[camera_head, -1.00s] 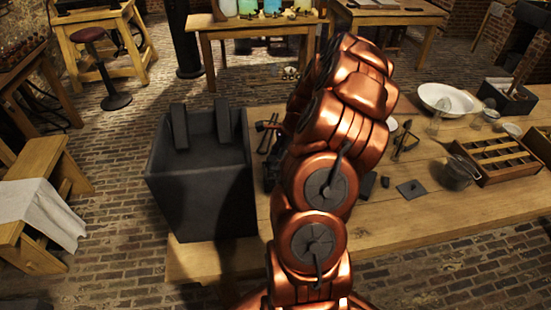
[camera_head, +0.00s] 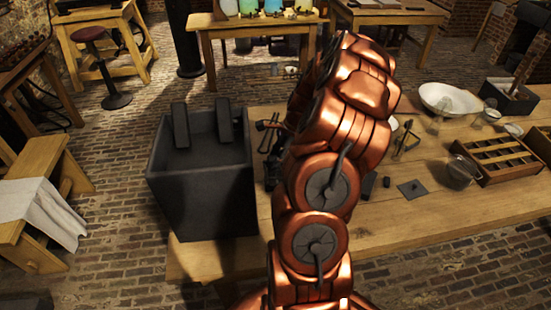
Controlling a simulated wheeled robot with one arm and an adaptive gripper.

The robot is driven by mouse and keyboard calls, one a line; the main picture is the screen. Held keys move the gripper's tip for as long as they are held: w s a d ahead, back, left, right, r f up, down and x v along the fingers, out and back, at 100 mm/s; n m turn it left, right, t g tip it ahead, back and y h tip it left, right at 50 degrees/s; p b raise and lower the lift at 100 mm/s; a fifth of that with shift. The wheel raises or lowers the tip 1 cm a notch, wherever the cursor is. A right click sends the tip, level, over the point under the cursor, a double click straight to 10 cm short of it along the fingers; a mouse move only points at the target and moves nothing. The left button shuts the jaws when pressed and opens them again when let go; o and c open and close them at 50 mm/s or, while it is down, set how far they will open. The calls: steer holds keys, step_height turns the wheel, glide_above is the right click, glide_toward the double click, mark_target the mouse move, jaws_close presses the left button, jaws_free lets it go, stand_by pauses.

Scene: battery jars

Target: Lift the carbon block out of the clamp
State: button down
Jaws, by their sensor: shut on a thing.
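My copper arm fills the middle of the head view, and my gripper is hidden behind it. Dark metal parts (camera_head: 268,138) show just left of the arm on the table; I cannot tell whether they belong to the clamp. I cannot make out the carbon block for certain, nor whether it is in the clamp. A small dark block (camera_head: 386,182) and a flat dark plate (camera_head: 411,189) lie on the table right of the arm.
A large dark open box (camera_head: 205,205) stands left of the arm, with two dark slabs (camera_head: 181,126) at its rim. A white bowl (camera_head: 432,92), a glass cup (camera_head: 462,172) and a wooden rack (camera_head: 478,148) stand on the right. The table's front right is clear.

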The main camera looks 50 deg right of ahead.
step_height(320, 180, up, 12)
steer(key=p, duration=0.2)
steer(key=shift+p, duration=0.4)
stand_by(1.9)
steer(key=shift+f, duration=0.1)
